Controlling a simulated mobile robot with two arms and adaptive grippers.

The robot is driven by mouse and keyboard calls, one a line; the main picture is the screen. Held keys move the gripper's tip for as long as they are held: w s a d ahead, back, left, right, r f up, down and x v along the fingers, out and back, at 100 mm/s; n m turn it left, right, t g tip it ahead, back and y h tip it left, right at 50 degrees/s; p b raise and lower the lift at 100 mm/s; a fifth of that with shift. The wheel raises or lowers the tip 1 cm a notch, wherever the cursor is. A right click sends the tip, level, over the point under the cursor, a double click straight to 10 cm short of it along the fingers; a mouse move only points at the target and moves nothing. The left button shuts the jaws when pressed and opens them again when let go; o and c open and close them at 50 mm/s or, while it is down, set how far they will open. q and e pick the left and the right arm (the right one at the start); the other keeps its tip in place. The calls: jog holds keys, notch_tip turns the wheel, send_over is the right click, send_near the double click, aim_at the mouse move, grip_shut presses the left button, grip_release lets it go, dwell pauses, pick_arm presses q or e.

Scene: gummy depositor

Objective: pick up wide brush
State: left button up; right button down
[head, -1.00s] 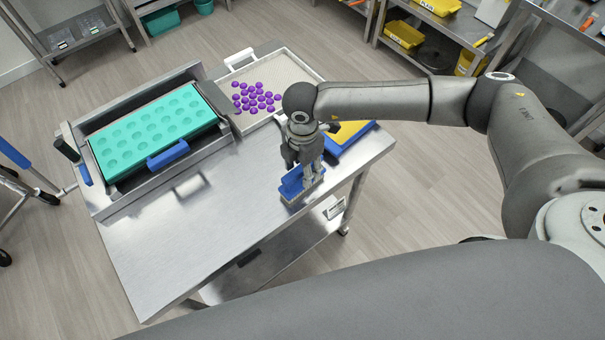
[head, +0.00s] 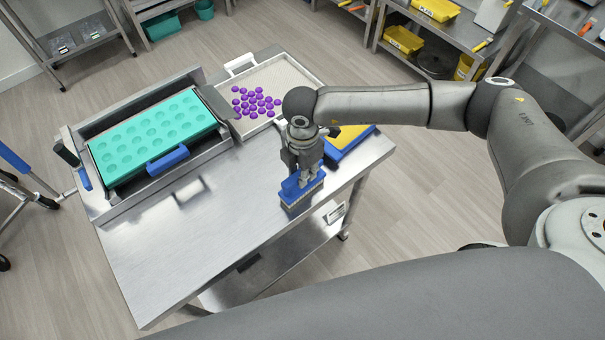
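The wide brush (head: 303,192) has a blue body and shows at the right front part of the steel table (head: 215,230). My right gripper (head: 305,178) points down over it, with its fingers close together on the brush's upper part. It looks shut on the brush. The fingertips are small and partly merge with the blue, and I cannot tell whether the bristles touch the table. My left gripper is not in view.
A teal mould (head: 155,135) with a blue handle sits in a metal depositor at the table's left. Purple gummies (head: 257,101) lie on a pale tray (head: 290,72) behind. A blue-and-yellow item (head: 350,141) is behind my gripper. The table's front is clear.

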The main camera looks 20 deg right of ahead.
jog(key=shift+r+b, duration=0.4)
jog(key=shift+b, duration=0.15)
jog(key=s+a+r+b, duration=0.1)
jog(key=s+r+b, duration=0.5)
jog(key=s+r, duration=0.6)
jog(key=shift+s+b, duration=0.4)
jog(key=shift+s, duration=0.65)
jog(key=c, duration=2)
grip_release()
grip_shut()
